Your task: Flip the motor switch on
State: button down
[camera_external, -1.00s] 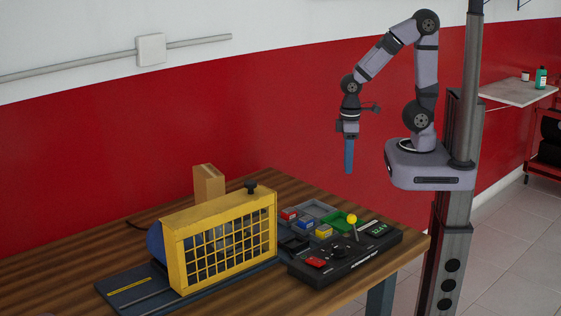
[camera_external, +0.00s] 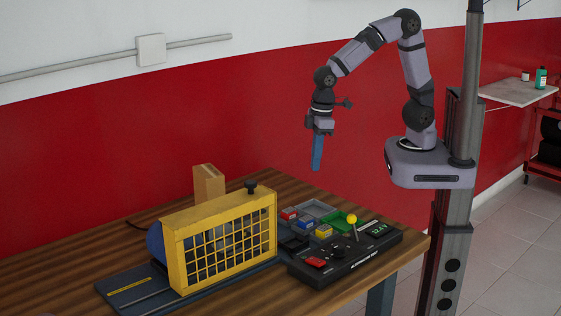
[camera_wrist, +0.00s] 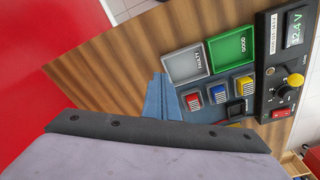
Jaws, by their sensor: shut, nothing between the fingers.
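The black control panel (camera_external: 345,262) lies at the front right of the wooden table. It bears a red rocker switch (camera_external: 316,262), a black dial (camera_external: 338,253) and a lever with a yellow ball (camera_external: 352,219). I cannot read which control is labelled for the motor. In the wrist view the red switch (camera_wrist: 282,112) and yellow ball (camera_wrist: 294,80) show at the right edge. My gripper (camera_external: 316,169) points down with its blue fingers shut and empty, well above the table and behind the panel. The fingertips also show in the wrist view (camera_wrist: 158,78), left of the panel.
A yellow caged motor unit (camera_external: 225,245) stands left of the panel, with a wooden block (camera_external: 208,184) behind it. A grey tray (camera_wrist: 186,65), a green tray (camera_wrist: 232,47) and small red, blue and yellow blocks lie beside the panel.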

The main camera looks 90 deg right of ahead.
jog(key=w+a+r+n+t+y, duration=0.1)
jog(key=a+r+n, duration=0.15)
jog(key=a, duration=1.05)
jog(key=w+a+r+n+y, duration=0.1)
jog(key=w+a+r+n, duration=0.15)
jog(key=a, duration=1.05)
jog(key=s+a+r, duration=0.1)
jog(key=s+a, duration=0.2)
jog(key=a, duration=0.2)
jog(key=s+a+r+n+p, duration=0.1)
jog(key=s+a, duration=0.2)
jog(key=a, duration=0.3)
jog(key=shift+y, duration=0.3)
jog(key=p, duration=0.5)
send_over(319, 262)
jog(key=d, duration=0.1)
jog(key=f, duration=1.1)
jog(key=shift+s+d+f, duration=0.1)
jog(key=shift+s+f, duration=0.1)
jog(key=shift+f, duration=0.15)
jog(key=shift+s+f, duration=0.1)
jog(key=shift+f, duration=0.8)
